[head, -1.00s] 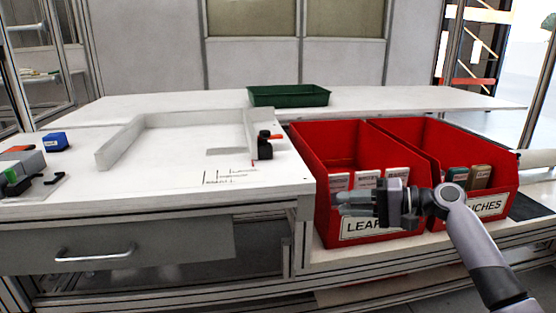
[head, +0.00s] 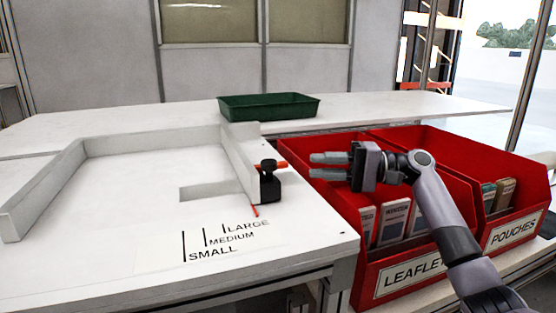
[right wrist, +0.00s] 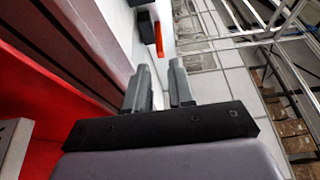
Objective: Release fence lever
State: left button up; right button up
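The fence lever (head: 273,165) is orange and sits on a black clamp block (head: 270,188) at the near end of a white fence (head: 240,150). A thin red pointer at the block's foot lies close to the LARGE mark. In the right wrist view the orange lever (right wrist: 158,40) shows ahead of the fingers. My right gripper (head: 318,166) is to the right of the lever, fingers pointing left at it, apart from it. Its two fingers are parted with nothing between them; the gap also shows in the right wrist view (right wrist: 162,88). My left gripper is not in view.
Two red bins, a leaflet bin (head: 400,280) and a pouches bin (head: 520,238), stand right of the white table (head: 110,260), below my right arm. A green tray (head: 268,106) lies at the back. A printed size scale (head: 215,245) lies in front of the fence.

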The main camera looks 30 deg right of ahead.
aim_at(289, 179)
jog(key=shift+b+x, duration=0.55)
jog(key=shift+x, duration=3.05)
grip_shut()
